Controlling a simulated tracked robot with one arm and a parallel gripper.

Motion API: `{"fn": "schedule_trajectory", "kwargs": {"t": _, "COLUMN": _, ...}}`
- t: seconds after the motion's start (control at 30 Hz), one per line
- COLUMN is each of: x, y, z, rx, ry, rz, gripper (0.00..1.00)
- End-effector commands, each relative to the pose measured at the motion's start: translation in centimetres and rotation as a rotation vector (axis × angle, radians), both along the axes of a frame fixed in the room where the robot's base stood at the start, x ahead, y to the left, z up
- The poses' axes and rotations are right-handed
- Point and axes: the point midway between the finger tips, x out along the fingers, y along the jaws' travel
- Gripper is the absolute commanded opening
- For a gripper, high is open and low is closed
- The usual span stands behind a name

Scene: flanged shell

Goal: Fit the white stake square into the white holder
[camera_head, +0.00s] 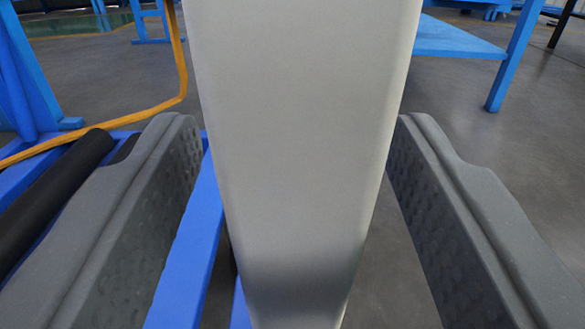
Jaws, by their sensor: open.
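A large pale grey-white square post, which looks like the white stake (300,130), fills the middle of the view from the top edge to the bottom edge. It narrows toward the bottom. My gripper (298,140) is open, with one dark grey finger on each side of the stake. A gap shows between the stake and the left finger, and the right finger's tip lies close to the stake's right edge. I cannot tell whether it touches. No white holder can be made out in this view.
A blue frame with a black roller (55,190) lies at the left, behind the left finger. An orange hose (182,60) curves down at the upper left. A blue table (450,38) stands at the upper right. Grey floor (465,110) is clear at the right.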

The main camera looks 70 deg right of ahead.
Motion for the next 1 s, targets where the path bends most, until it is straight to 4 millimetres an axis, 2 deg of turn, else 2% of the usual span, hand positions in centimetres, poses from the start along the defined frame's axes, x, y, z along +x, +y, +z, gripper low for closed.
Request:
{"fn": "schedule_trajectory", "kwargs": {"t": 0.3, "x": -2.0, "y": 6.3, "z": -0.1, "rx": 0.002, "ry": 0.002, "rz": 0.005, "gripper": 0.53}}
{"fn": "schedule_trajectory", "kwargs": {"t": 0.5, "x": -3.0, "y": 9.4, "z": -0.2, "rx": -0.001, "ry": 0.0, "rz": 0.002, "gripper": 0.53}}
{"fn": "schedule_trajectory", "kwargs": {"t": 0.7, "x": -3.6, "y": 11.0, "z": -0.4, "rx": 0.0, "ry": 0.001, "rz": 0.001, "gripper": 0.53}}
{"fn": "schedule_trajectory", "kwargs": {"t": 1.0, "x": -3.7, "y": 11.3, "z": -0.4, "rx": 0.0, "ry": 0.002, "rz": 0.0, "gripper": 0.53}}
